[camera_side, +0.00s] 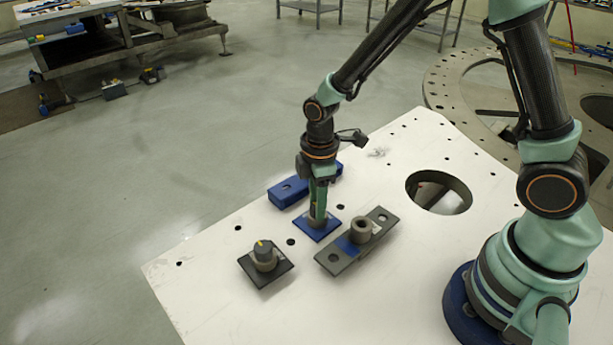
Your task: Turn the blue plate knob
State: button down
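The blue plate (306,232) lies flat on the white table. Its knob (317,223) stands at the plate's middle and is mostly hidden by my gripper (317,214). My gripper points straight down, with its green fingertips at the knob. From this side the fingers overlap, so I cannot tell whether they are closed on the knob or only around it.
A black plate with a grey knob (265,256) with a yellow mark lies to the front left. A grey bar with a round collar (357,241) lies close right. A blue block (287,193) lies behind. The white table (220,290) has a large round hole at right.

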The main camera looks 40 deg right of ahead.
jog(key=shift+m, duration=0.7)
jog(key=m, duration=0.7)
jog(key=shift+w+m, duration=0.1)
jog(key=shift+m, duration=0.3)
jog(key=m, duration=0.4)
jog(key=shift+m, duration=0.3)
jog(key=m, duration=0.4)
dwell(0.4)
jog(key=shift+c, duration=2.2)
grip_release()
